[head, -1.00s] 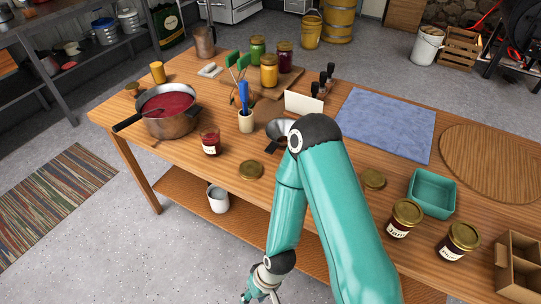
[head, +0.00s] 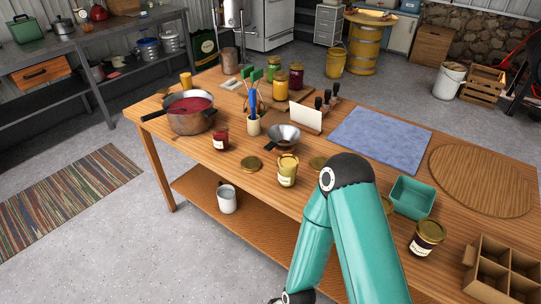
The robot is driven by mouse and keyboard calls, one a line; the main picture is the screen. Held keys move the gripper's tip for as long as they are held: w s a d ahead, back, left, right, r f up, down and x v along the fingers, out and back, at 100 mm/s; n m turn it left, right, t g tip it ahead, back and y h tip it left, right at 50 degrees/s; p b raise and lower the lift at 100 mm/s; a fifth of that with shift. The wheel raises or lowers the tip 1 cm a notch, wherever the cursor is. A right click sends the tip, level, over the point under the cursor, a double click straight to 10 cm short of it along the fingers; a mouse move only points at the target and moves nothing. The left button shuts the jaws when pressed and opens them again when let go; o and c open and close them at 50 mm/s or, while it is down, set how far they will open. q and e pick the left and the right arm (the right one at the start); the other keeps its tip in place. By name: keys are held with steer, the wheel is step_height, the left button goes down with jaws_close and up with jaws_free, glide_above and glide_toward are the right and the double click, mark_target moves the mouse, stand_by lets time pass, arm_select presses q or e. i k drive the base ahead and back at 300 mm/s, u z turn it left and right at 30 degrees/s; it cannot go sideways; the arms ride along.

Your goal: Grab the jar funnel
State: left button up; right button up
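The jar funnel (head: 283,138), a wide grey metal funnel, sits on the wooden workbench (head: 222,172) near its middle. It is in plain view and nothing of mine touches it. A jar with yellow contents (head: 288,172) stands just in front of it. My teal arm reaches in at the lower right, in front of the bench, with its elbow over the bench edge and its forearm running down out of the picture. Its gripper is below the frame edge. My other gripper is not in view.
Left of the funnel stand a utensil crock (head: 253,127), a red jam jar (head: 221,138) and a pot (head: 190,112). A white card (head: 308,118) stands behind it. Right are a blue mat (head: 380,140), a teal bin (head: 411,198) and a dark jar (head: 426,239).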

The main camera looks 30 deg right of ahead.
mark_target(284, 136)
steer(key=z, duration=0.15)
steer(key=i, duration=0.85)
steer(key=u, duration=0.2)
steer(key=k, duration=0.85)
steer(key=z, duration=0.2)
steer(key=i, duration=0.85)
steer(key=u, duration=0.05)
